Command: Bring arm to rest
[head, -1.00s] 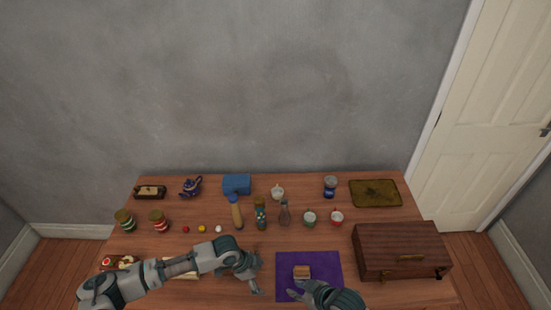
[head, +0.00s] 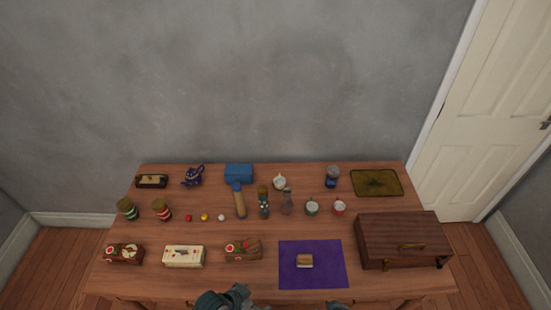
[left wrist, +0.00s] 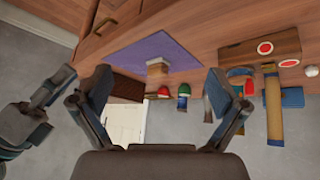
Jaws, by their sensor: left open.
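My left gripper (head: 228,299) shows only partly at the bottom edge in the head view, just in front of the table. In the left wrist view my left gripper (left wrist: 160,80) has its two fingers spread wide apart, with nothing between them. My right gripper (head: 338,305) shows only as a small piece at the bottom edge in the head view, below the purple mat. A second grey gripper, my right one (left wrist: 42,98), is at the left of the left wrist view; its finger gap is unclear.
A wooden case (head: 403,241) is at the right. Decorated boxes (head: 184,256) line the front left.

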